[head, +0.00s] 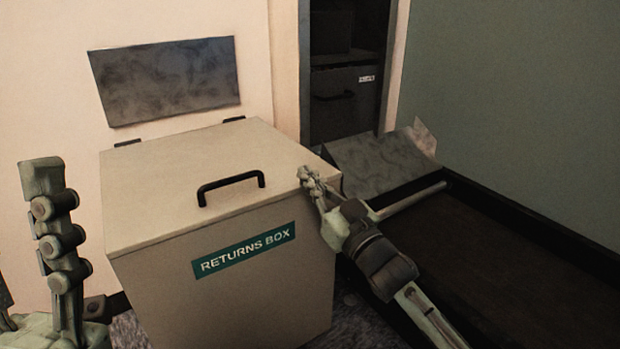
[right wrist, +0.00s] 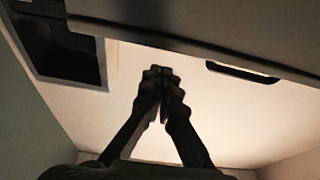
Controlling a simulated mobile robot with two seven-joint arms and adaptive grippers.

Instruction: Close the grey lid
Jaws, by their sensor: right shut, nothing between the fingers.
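The lid (head: 215,170) of the box labelled RETURNS BOX looks beige-grey in this light and has a black handle (head: 231,187) on top. It appears to lie down flat on the box (head: 235,285), its hinges at the back by the wall. My right gripper (head: 308,177) is shut and empty at the lid's right edge; I cannot tell whether it touches. In the right wrist view its fingertips (right wrist: 161,75) are together below a pale edge. My left gripper (head: 45,175) points up at the left, apart from the box, its fingers seen edge-on.
A mottled grey panel (head: 166,80) is on the wall behind the box. A grey sloping plate (head: 375,163) lies to the right of the box, beside a dark conveyor-like bed (head: 500,265). A dark recess (head: 345,100) with a drawer-like front opens behind.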

